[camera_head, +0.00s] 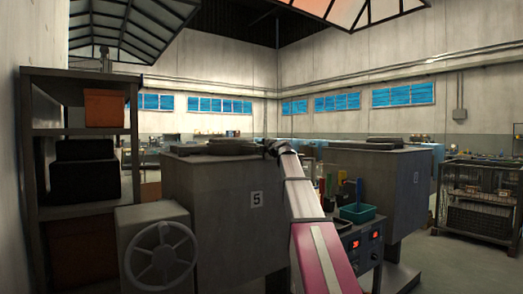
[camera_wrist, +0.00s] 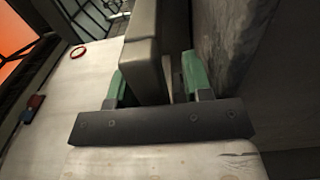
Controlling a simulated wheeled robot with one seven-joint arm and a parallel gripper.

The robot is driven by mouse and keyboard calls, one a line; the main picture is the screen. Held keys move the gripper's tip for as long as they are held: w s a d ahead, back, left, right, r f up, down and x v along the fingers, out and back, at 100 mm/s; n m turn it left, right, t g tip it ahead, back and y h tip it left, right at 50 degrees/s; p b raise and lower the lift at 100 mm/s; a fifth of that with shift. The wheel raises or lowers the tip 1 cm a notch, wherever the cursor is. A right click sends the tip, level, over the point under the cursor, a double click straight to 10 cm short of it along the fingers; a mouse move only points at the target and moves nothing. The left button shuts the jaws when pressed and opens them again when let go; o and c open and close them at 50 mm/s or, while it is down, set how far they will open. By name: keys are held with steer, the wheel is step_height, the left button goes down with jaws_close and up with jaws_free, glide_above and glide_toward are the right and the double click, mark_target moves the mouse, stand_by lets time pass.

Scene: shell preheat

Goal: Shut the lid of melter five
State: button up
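Melter five (camera_head: 215,200) is a large grey box with a "5" label on its front, left of centre in the head view. Its dark lid (camera_head: 205,149) looks roughly flat along the top; I cannot tell whether it is fully down. My gripper (camera_head: 277,147) is at the lid's right end, small and dark in this view. In the wrist view my gripper (camera_wrist: 154,82) has its green-padded fingers on either side of a grey bar (camera_wrist: 140,62), which looks like a handle. I cannot tell whether both pads touch it.
A shelf (camera_head: 82,135) with an orange box and black bins stands at the left. A handwheel (camera_head: 161,256) is in front of the melter. A second grey melter (camera_head: 400,185) and a control cart (camera_head: 362,248) with a green tray stand right. A rack (camera_head: 480,205) is farther right.

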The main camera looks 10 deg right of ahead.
steer(key=shift+s, duration=0.25)
steer(key=v, duration=1)
steer(key=shift+s, duration=0.15)
steer(key=shift+d, duration=0.15)
steer(key=s+a+f+m+g+h, duration=0.1)
steer(key=s+a+f+m+g, duration=0.25)
steer(key=f, duration=0.95)
steer(key=s+a+f+m+g+h, duration=0.15)
steer(key=f+m, duration=0.25)
steer(key=f, duration=0.9)
steer(key=s+a+f+m+g, duration=0.3)
steer(key=f, duration=1)
steer(key=s+f+m+g+h, duration=0.2)
steer(key=s+f+m+g, duration=0.2)
steer(key=s+f, duration=0.8)
steer(key=s+a+f+m+g+h, duration=0.1)
steer(key=s+f+m+g+h, duration=0.2)
steer(key=s+f+m, duration=0.5)
steer(key=s+f+g, duration=0.1)
steer(key=s+f, duration=0.4)
steer(key=f, duration=0.3)
steer(key=shift+s+a, duration=0.15)
steer(key=shift+s, duration=0.05)
